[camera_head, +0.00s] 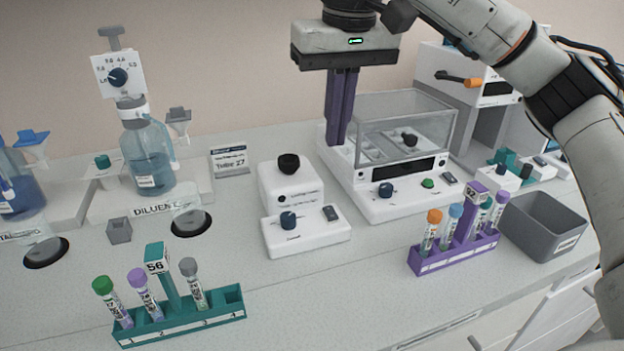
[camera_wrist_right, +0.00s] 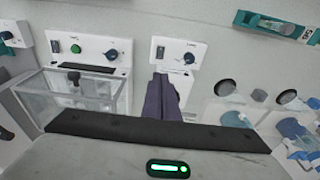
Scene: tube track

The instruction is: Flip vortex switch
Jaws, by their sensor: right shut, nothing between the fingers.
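The vortex mixer (camera_head: 290,185) is a white unit with a black cup on top. Its low front panel carries a dark blue knob (camera_head: 288,220) and a small dark rocker switch (camera_head: 331,213). The panel also shows in the right wrist view (camera_wrist_right: 178,68), with its knob (camera_wrist_right: 189,58) and the switch (camera_wrist_right: 160,52). My right gripper (camera_head: 338,143) points down with its purple fingers shut and empty. In the head view it is up and behind the switch, apart from it. In the wrist view the fingertips (camera_wrist_right: 160,78) lie just below the switch and hide part of the vortex. My left gripper is out of view.
A clear-lidded machine (camera_head: 405,120) stands right of the vortex. A purple rack (camera_head: 455,253) with several tubes and a grey bin (camera_head: 545,228) are to the right. A teal rack (camera_head: 185,325) is front left, the diluent bottle (camera_head: 146,155) back left. The bench before the vortex is clear.

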